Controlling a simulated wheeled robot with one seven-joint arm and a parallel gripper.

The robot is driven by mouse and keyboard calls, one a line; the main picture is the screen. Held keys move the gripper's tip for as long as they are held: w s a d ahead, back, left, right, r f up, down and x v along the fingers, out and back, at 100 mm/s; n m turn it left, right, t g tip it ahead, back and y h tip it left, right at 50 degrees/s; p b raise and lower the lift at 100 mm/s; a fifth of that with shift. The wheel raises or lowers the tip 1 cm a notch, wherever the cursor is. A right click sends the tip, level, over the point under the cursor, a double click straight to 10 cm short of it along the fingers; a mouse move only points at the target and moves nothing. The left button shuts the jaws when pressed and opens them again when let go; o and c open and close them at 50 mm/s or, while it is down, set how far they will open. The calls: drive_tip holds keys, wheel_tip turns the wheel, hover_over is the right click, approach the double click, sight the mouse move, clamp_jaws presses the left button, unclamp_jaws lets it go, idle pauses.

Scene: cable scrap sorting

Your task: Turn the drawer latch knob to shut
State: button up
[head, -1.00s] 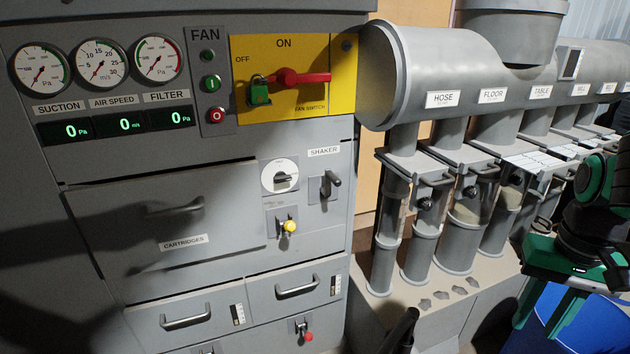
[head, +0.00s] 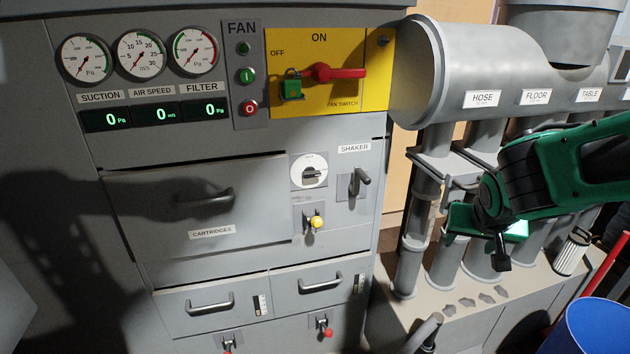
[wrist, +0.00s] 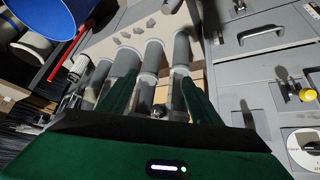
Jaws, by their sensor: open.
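A white round dial (head: 309,172) with a grey turning handle is on the cabinet front, right of the drawer marked CARTRIDGES (head: 200,205). The handle lies about level. It looks like the latch knob, but its small print is unreadable. The dial also shows at the lower right edge of the wrist view (wrist: 303,148). The drawer front has a dark gap along its top edge. My gripper (wrist: 158,92) is open and empty, with its two fingers apart. In the head view it is over the pipes, right of the cabinet and apart from the dial.
A yellow knob (head: 317,222) sits just below the dial, and a SHAKER lever (head: 360,182) stands out to its right. Vertical pipes (head: 413,235) are behind my gripper. A blue bin (head: 595,328) and a pleated filter (head: 573,252) are at the right. Space before the drawers is clear.

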drive_tip(key=w+a+m+t+h, duration=0.15)
drive_tip(key=w+t, duration=0.25)
drive_tip(key=w, duration=0.5)
drive_tip(key=n+t+y, duration=0.7)
drive_tip(key=n+y, duration=0.2)
approach(313, 176)
drive_tip(key=shift+m, duration=0.25)
drive_tip(key=shift+x, duration=4.15)
drive_tip(key=shift+r, duration=0.1)
drive_tip(key=c, duration=1)
